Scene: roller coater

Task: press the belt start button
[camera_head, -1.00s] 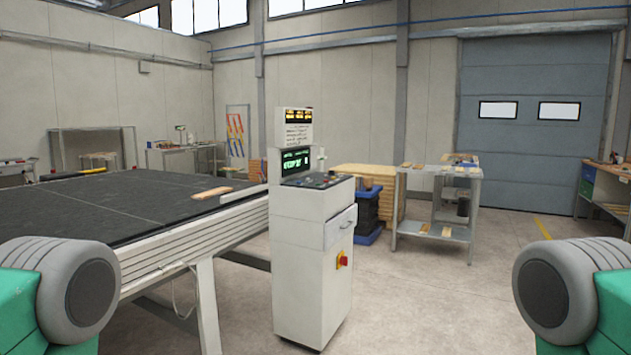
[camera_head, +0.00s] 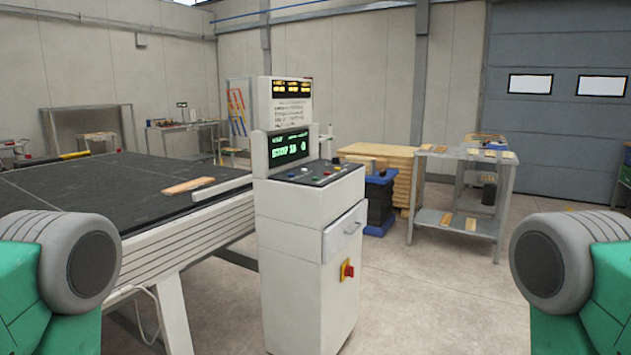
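A white control cabinet (camera_head: 295,235) stands upright in the middle of the view. Its sloped top panel (camera_head: 322,173) carries several small coloured buttons; which one is the belt start button I cannot tell at this size. A screen with green text (camera_head: 288,149) sits behind the buttons, and a sign with orange readouts (camera_head: 291,88) rises above it. A red switch on a yellow plate (camera_head: 347,270) is on the cabinet's right side. Parts of my two arms show at the lower left and lower right edges, apart from the cabinet. Neither gripper is in view.
A dark belt table (camera_head: 90,205) with a wooden board (camera_head: 188,186) on it extends left from the cabinet. A metal shelf table (camera_head: 463,156) and a wood stack (camera_head: 388,165) stand behind at right. The floor (camera_head: 430,300) right of the cabinet is clear.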

